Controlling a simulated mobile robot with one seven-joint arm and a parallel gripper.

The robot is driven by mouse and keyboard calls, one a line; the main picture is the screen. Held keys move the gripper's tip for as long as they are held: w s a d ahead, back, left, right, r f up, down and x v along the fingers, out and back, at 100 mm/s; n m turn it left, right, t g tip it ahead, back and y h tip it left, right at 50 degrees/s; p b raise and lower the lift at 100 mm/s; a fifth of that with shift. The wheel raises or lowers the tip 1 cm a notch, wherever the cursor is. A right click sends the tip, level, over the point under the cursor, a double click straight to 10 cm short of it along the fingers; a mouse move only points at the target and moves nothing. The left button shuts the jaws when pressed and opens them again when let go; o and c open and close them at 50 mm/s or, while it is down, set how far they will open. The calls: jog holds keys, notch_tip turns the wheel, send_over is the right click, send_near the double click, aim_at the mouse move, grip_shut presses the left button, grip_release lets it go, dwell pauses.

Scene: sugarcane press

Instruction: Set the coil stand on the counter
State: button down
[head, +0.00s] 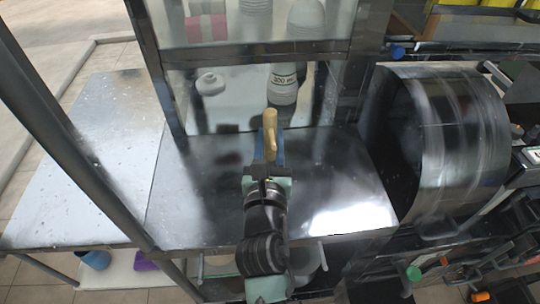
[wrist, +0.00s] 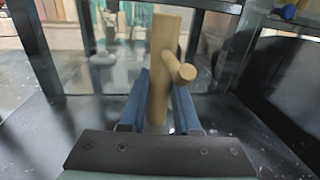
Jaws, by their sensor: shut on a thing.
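The coil stand is a pale wooden post with a short side peg, and it shows in the head view (head: 270,122) and in the wrist view (wrist: 165,50). My gripper (head: 270,150) is shut on it, with its blue fingers on either side of the post, as the wrist view (wrist: 161,100) also shows. The dark, shiny metal counter (head: 345,180) lies beneath my gripper. I cannot tell whether the stand touches it.
A large metal drum (head: 440,140) stands at the right. Metal posts (head: 75,140) rise at the left. The counter is clear on both sides of my gripper.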

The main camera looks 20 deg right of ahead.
aim_at(270, 156)
jog(key=shift+f+b, duration=0.65)
jog(key=shift+f, duration=0.95)
jog(key=shift+f, duration=0.1)
jog(key=shift+f, duration=0.1)
jog(key=c, duration=0.6)
grip_release()
jog(key=shift+f, duration=0.15)
jog(key=b+v, duration=0.1)
jog(key=v, duration=0.9)
jog(key=shift+s+a+b, duration=0.1)
jog(key=shift+s+b, duration=0.1)
jog(key=shift+b, duration=0.15)
jog(key=shift+s+a+r, duration=0.25)
jog(key=shift+s+a, duration=0.15)
jog(key=shift+s, duration=0.35)
